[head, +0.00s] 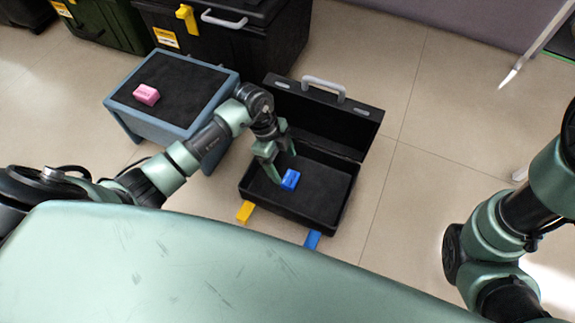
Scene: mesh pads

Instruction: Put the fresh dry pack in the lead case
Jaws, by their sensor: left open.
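An open black case (333,177) lies on the floor with its lid raised at the back and a light handle on the lid. A small blue pack (290,179) sits inside on the left part of the case floor. My left gripper (284,172) is inside the case, open, its fingers pointing down right by the blue pack; I cannot tell if they touch it. A pink pack (146,94) lies on the dark top of a blue-grey stool (223,92) to the left. My right arm shows at the right edge, but its gripper is outside the view.
A yellow block (245,212) and a blue block (312,239) show at the case's front edge. Large black (270,45) and green (112,22) boxes stand at the back left. The tiled floor (440,110) right of the case is clear.

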